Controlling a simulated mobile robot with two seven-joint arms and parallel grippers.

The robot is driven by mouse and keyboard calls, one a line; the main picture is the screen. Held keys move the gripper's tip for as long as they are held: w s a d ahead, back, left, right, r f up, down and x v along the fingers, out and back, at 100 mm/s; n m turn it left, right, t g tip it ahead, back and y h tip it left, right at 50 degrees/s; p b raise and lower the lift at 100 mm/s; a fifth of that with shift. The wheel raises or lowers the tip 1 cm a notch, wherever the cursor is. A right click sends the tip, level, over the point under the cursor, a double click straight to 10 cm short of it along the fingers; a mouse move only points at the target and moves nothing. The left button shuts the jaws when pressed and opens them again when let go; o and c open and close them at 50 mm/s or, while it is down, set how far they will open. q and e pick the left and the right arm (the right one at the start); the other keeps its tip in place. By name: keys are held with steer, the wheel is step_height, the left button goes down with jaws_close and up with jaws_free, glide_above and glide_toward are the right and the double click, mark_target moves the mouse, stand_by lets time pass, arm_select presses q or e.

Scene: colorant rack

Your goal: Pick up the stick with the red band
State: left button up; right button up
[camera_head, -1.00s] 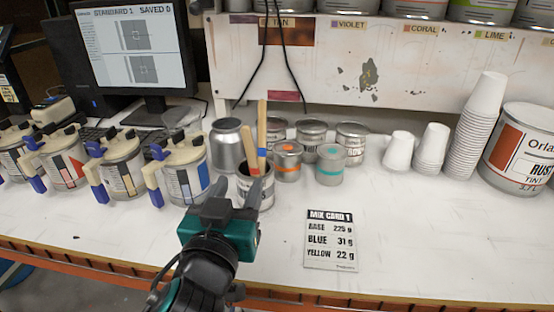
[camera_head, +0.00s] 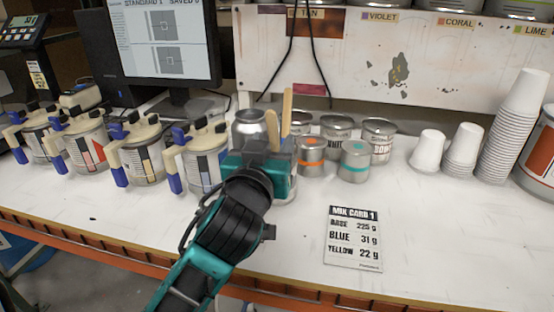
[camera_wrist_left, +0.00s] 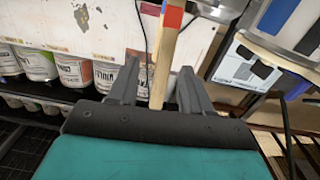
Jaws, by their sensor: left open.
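In the left wrist view, a flat wooden stick with a red band (camera_wrist_left: 163,62) runs between the two spread fingers of my left gripper (camera_wrist_left: 160,70), with a gap on each side. In the head view, my left gripper (camera_head: 262,140) is at the can that holds the sticks and hides most of it. Two pale stick tops rise there, a taller one (camera_head: 287,112) and a shorter one (camera_head: 272,130) tilted left. The gripper hides their bands in this view, so I cannot tell which is which. My right gripper is not in view.
Clamped cans (camera_head: 144,157) stand to the left. Small tins with orange (camera_head: 311,157) and teal (camera_head: 354,162) bands stand close on the right. White cup stacks (camera_head: 463,148) are farther right. A mix card (camera_head: 353,240) lies on the clear front bench.

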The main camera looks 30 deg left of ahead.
mark_target(273, 138)
arm_select(q)
steer(key=x, duration=0.4)
steer(key=shift+w+a, duration=0.25)
steer(key=shift+w, duration=0.05)
jaws_close()
